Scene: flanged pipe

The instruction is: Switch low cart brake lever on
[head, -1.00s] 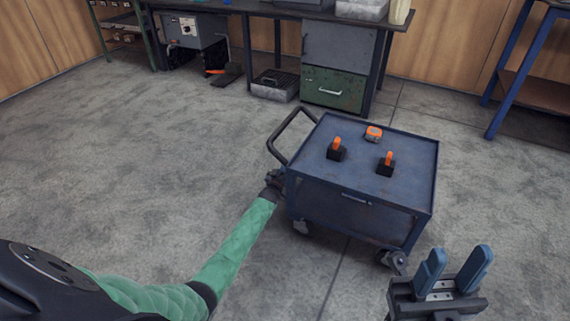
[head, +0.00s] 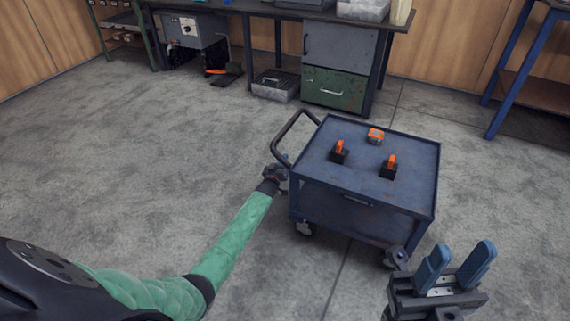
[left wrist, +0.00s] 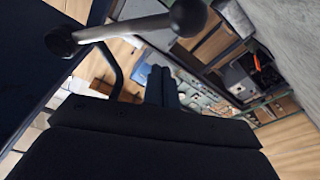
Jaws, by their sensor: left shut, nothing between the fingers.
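The blue cart (head: 330,180) stands on the floor with a black push handle (head: 290,128) on its left. In the left wrist view a grey metal bar with black rounded ends, seemingly the brake lever (left wrist: 125,29), crosses the top, beside the cart's dark side (left wrist: 35,65). I cannot make out the lever or its on/off position in the head view. My left gripper (head: 277,174) is at the cart's left side, below the handle. Its fingers (left wrist: 160,85) are shut and empty, below the bar in the wrist picture; contact is unclear. My right gripper (head: 458,262) is open and empty, right of the cart's near corner.
On the cart top are two black blocks with orange tops (head: 339,152) (head: 389,167) and a small orange item (head: 376,136). A workbench (head: 270,12) with a green drawer (head: 334,90) stands behind, and a blue-legged table (head: 505,95) at right. Floor to the left is clear.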

